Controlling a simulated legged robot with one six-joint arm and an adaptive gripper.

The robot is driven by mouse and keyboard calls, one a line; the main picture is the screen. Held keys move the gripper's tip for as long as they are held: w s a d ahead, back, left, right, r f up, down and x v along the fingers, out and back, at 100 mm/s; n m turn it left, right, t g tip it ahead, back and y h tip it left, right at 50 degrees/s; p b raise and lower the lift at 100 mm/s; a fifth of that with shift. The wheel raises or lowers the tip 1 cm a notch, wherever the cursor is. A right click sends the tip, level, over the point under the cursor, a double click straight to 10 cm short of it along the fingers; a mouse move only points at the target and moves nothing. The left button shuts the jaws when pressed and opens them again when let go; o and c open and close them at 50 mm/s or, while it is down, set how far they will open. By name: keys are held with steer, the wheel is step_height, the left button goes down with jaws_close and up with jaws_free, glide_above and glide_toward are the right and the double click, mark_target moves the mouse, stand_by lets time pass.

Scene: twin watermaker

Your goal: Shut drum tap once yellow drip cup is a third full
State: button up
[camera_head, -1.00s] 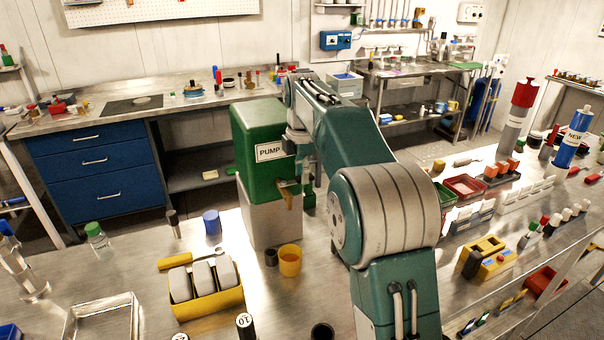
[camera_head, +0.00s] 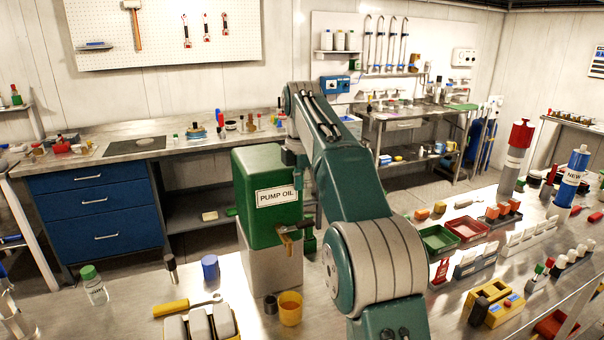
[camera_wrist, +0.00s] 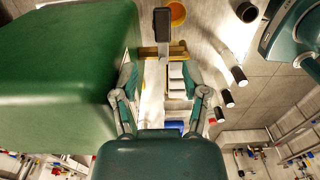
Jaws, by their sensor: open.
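The green drum (camera_head: 262,165) labelled PUMP OIL stands on a grey metal block. Its brass tap (camera_head: 288,236) sticks out low on its right side. In the wrist view the tap's dark handle (camera_wrist: 162,25) and brass body (camera_wrist: 149,52) lie ahead of my fingers. The yellow drip cup (camera_head: 290,310) stands on the bench below the tap; it also shows in the wrist view (camera_wrist: 177,14). I cannot make out its oil level or any stream. My gripper (camera_wrist: 160,82) is open, its fingers apart with nothing between them. In the head view it is mostly hidden by my arm.
A blue cylinder (camera_head: 210,267), a yellow spanner-like tool (camera_head: 171,307) and a yellow holder with white blocks (camera_head: 198,322) lie to the left. Red (camera_head: 467,229) and green trays (camera_head: 438,239) stand to the right.

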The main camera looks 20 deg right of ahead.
step_height(320, 180, up, 4)
steer(key=shift+f, duration=0.1)
stand_by(0.5)
